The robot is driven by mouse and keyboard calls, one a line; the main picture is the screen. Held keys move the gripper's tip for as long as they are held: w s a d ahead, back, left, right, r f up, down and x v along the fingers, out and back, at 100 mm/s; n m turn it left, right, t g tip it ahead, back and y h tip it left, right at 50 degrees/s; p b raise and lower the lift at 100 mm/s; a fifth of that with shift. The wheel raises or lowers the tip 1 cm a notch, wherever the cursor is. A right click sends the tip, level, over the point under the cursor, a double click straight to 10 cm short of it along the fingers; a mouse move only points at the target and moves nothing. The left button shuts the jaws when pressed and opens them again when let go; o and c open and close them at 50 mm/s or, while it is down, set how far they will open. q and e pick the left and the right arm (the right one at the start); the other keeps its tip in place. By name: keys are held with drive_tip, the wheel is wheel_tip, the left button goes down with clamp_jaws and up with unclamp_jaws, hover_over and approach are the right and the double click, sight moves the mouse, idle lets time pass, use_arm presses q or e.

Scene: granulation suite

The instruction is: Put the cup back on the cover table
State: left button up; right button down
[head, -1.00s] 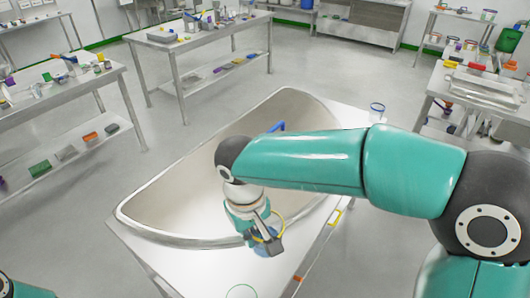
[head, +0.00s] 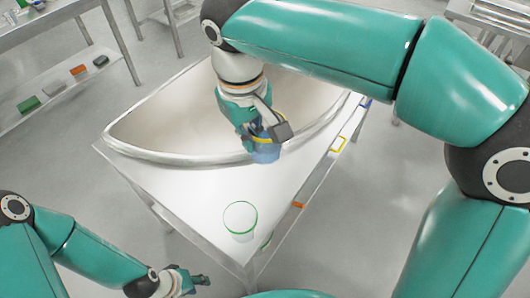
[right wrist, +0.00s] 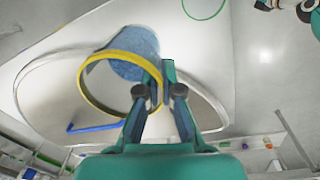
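The cup with a yellow rim and blue body (head: 265,152) is in my right gripper (head: 270,130). In the right wrist view, the cup (right wrist: 132,62) has its wall between the two fingertips (right wrist: 165,80), and the gripper is shut on it. In the head view the cup appears over the front rim of the large basin-shaped cover on the white table (head: 185,195); its height above the table is hard to tell. My left gripper (head: 196,281) is low in the head view, left of the table's near corner; its fingers are too small to read.
A clear cup with a green rim (head: 240,220) stands near the table's front corner. The pale basin-shaped cover (head: 150,120) fills much of the tabletop. The white strip in front of it is otherwise clear. A shelf with small boxes (head: 55,85) is at the left.

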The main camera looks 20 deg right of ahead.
wheel_tip(320, 180, down, 19)
drive_tip(key=shift+f+b, duration=0.2)
drive_tip(key=shift+b, duration=1.05)
drive_tip(key=shift+f, duration=0.2)
drive_tip(key=c, duration=1.3)
unclamp_jaws()
drive_tip(key=shift+r, duration=0.1)
drive_tip(key=shift+r, duration=0.25)
drive_tip(key=r, duration=0.4)
drive_tip(key=r+p, duration=0.1)
drive_tip(key=r, duration=0.6)
drive_tip(key=shift+s+a+r, duration=0.25)
drive_tip(key=shift+a+r, duration=0.1)
